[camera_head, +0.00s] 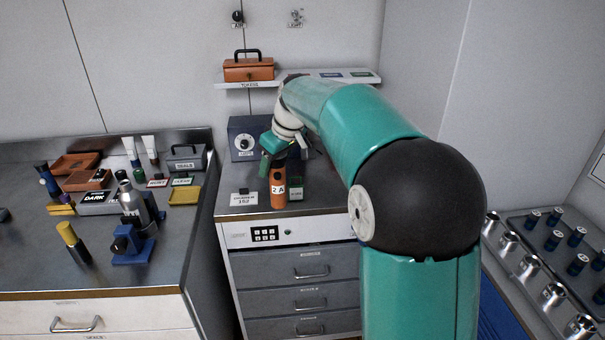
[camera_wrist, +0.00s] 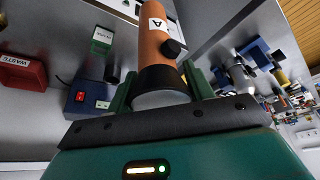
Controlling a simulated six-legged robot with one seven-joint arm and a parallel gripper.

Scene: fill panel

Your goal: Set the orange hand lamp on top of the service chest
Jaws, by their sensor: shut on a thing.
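The orange hand lamp (camera_head: 278,188) is a cylinder with a white label and a dark end. It hangs roughly upright in the head view, over the front part of the top of the service chest (camera_head: 245,232). My gripper (camera_head: 274,157) is shut on the lamp's upper end. The wrist view shows the lamp (camera_wrist: 154,45) between the green fingers of my gripper (camera_wrist: 160,88). I cannot tell whether the lamp's lower end touches the chest top.
A blue-grey box with a dial (camera_head: 244,140) stands at the chest's back left. A white card (camera_head: 244,198) and a dark green box (camera_head: 300,182) flank the lamp. The left bench (camera_head: 150,277) holds bottles and trays. A shelf (camera_head: 232,85) hangs above.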

